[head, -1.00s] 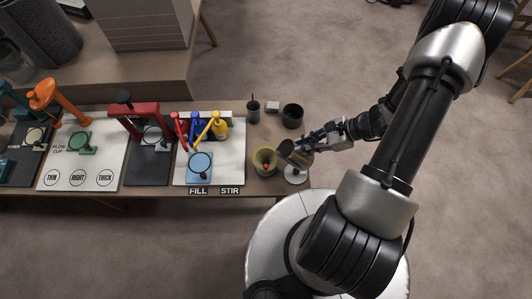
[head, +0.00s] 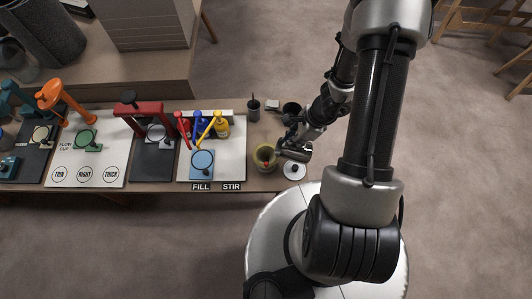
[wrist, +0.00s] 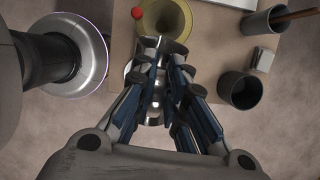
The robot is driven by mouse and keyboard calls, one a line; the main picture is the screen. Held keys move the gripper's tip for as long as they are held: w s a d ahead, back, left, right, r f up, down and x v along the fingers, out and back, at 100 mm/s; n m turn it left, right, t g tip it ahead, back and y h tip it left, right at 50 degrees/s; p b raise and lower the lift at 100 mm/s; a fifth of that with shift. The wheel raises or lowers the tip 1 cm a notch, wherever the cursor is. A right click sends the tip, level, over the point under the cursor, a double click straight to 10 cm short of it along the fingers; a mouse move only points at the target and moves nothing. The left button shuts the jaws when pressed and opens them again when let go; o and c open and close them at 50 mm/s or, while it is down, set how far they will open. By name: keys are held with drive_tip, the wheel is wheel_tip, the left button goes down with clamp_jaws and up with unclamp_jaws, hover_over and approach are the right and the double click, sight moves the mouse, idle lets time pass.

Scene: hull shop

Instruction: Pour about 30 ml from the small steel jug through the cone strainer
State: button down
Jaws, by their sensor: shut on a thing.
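My gripper (head: 290,139) is shut on the small steel jug (head: 299,151), just right of the cone strainer. The jug looks strongly tilted in the head view. In the wrist view the jug (wrist: 155,104) shows as bright metal between and behind the fingers (wrist: 165,68), which hide much of it. The olive-yellow cone strainer (head: 265,166) stands near the table's right end, with a red ball at it. The strainer (wrist: 166,16) also shows at the top of the wrist view, beyond the jug. I see no liquid stream, and the jug's contents are hidden.
A dark cup (wrist: 240,91) and a grey cup with a brown stick (wrist: 264,22) stand behind, with a small white box (head: 272,105) between. A white disc with a dark knob (head: 294,170) lies near the front edge. Coloured stations (head: 211,150) fill the left.

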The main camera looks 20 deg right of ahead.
drive_tip(key=shift+w+a+r, duration=0.1)
drive_tip(key=shift+a, duration=0.15)
drive_tip(key=a, duration=0.1)
drive_tip(key=h+p, duration=0.1)
drive_tip(key=w+a+h, duration=0.1)
drive_tip(key=shift+a+r+g+p, duration=0.25)
drive_tip(key=shift+a+g+p, duration=0.05)
drive_tip(key=shift+g, duration=0.1)
drive_tip(key=shift+d, duration=0.2)
idle(0.6)
drive_tip(key=shift+a+f+h+p, duration=0.2)
drive_tip(key=shift+h+p, duration=0.2)
idle(0.4)
